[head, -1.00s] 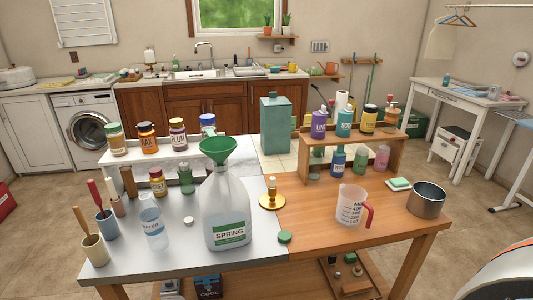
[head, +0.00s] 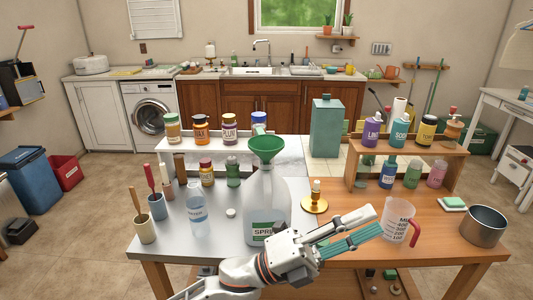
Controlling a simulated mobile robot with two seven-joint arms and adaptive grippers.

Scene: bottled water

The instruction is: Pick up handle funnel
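A green funnel (head: 266,150) sits upright in the mouth of a clear plastic jug (head: 267,195) near the front middle of the table. The jug's label starts "SPR"; the rest of the label and the jug's lower right are hidden behind my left gripper. My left gripper (head: 362,221) is in front of the jug, low at the table's front edge, pointing right and up. Its fingers look spread, with nothing visible between them. It is well below the funnel and apart from it. My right gripper is not in view.
A brass candle holder (head: 315,203) stands right of the jug, and a measuring cup (head: 396,222) and metal pot (head: 484,226) farther right. A water bottle (head: 196,209) and cups of tools (head: 145,229) stand left. A teal canister (head: 326,127) and bottle shelves are behind.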

